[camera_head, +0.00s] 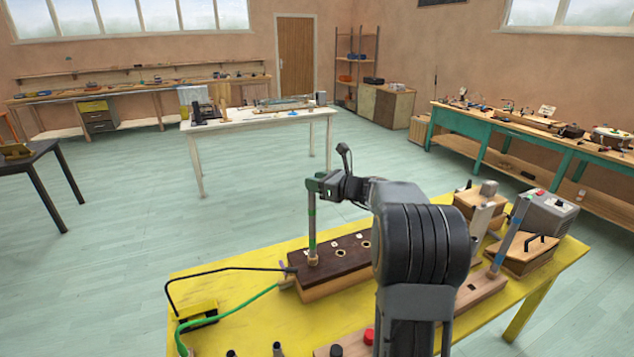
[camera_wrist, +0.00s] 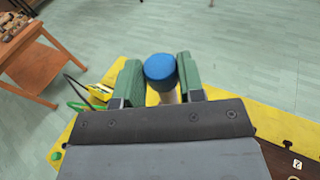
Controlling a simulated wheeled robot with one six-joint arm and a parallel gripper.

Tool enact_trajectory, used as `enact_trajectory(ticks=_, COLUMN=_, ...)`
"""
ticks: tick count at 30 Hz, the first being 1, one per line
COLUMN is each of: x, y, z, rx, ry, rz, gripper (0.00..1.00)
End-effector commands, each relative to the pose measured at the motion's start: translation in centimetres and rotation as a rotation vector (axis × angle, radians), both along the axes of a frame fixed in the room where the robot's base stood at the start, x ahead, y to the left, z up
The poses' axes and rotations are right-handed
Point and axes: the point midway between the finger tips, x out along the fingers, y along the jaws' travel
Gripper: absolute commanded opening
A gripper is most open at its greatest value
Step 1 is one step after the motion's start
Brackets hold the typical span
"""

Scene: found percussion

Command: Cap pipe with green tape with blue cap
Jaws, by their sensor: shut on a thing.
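The pipe with green tape (camera_head: 312,229) stands upright in a hole at the left end of a dark-topped wooden block (camera_head: 341,257). My gripper (camera_head: 317,185) is right at the pipe's top end. In the wrist view, my gripper's green fingers (camera_wrist: 160,78) are shut on the blue cap (camera_wrist: 160,66). A pale tube (camera_wrist: 169,97) shows just below the cap, between the fingers. The cap sits in line over the pipe's top, but I cannot tell how far down it is. In the head view, the gripper hides the cap.
A red cap (camera_head: 369,336) and dark stubs are at the front. A green cable (camera_head: 235,309) and black cable cross the left side.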

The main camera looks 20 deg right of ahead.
Motion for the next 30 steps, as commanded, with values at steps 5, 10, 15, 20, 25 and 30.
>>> enact_trajectory(ticks=5, x=0.0, y=0.0, z=-0.5, rx=0.0, ry=0.0, rz=0.0, gripper=0.14)
enact_trajectory(ticks=10, x=0.0, y=0.0, z=-0.9, rx=0.001, ry=0.0, rz=0.0, gripper=0.14)
enact_trajectory(ticks=15, x=0.0, y=0.0, z=-1.3, rx=0.0, ry=0.0, rz=0.0, gripper=0.14)
enact_trajectory(ticks=20, x=0.0, y=0.0, z=-1.7, rx=0.0, ry=0.0, rz=0.0, gripper=0.14)
enact_trajectory(ticks=25, x=0.0, y=0.0, z=-2.2, rx=0.0, ry=0.0, rz=0.0, gripper=0.14)
enact_trajectory(ticks=30, x=0.0, y=0.0, z=-2.6, rx=0.0, ry=0.0, rz=0.0, gripper=0.14)
